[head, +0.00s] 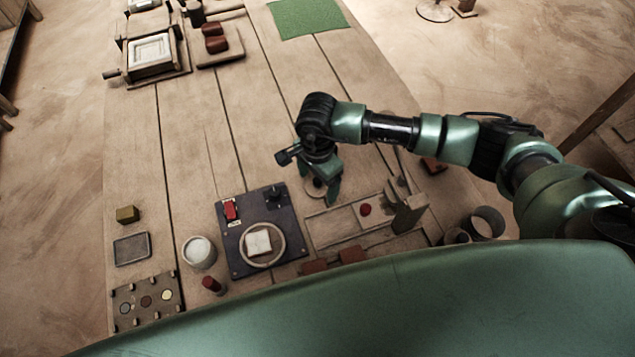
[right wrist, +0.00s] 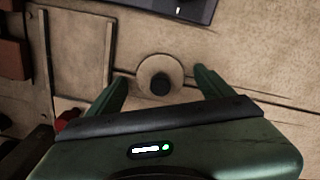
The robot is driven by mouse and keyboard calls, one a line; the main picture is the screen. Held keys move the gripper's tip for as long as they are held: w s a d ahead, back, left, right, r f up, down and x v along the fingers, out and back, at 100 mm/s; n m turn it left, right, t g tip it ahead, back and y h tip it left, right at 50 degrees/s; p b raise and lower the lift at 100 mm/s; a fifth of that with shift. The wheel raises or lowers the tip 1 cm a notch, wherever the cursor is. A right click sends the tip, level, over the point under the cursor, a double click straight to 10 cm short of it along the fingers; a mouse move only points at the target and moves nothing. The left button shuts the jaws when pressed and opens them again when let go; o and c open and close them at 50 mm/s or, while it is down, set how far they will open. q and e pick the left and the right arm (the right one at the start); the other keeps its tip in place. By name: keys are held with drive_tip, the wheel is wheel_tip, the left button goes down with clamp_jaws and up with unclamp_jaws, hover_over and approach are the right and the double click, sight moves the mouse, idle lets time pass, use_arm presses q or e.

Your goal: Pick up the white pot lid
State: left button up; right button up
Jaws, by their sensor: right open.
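The pot lid (right wrist: 146,67) is a pale round disc with a dark knob on top. It lies flat on the table and sits between the spread fingers of my right gripper (right wrist: 160,80) in the right wrist view, with clear gaps on both sides. In the head view the lid (head: 314,189) is partly hidden by my right gripper (head: 322,186), which is open and empty over it. How high the fingertips are above the table is hard to tell. My left gripper is not in view.
A dark plate (head: 233,259) with a ring, a pale tile and a red switch lies left of the lid. A wooden tray (head: 321,233) is just in front. A round pot with white contents (head: 199,251) stands further left. The table behind is mostly clear.

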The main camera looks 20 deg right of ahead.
drive_tip(key=c, duration=1.4)
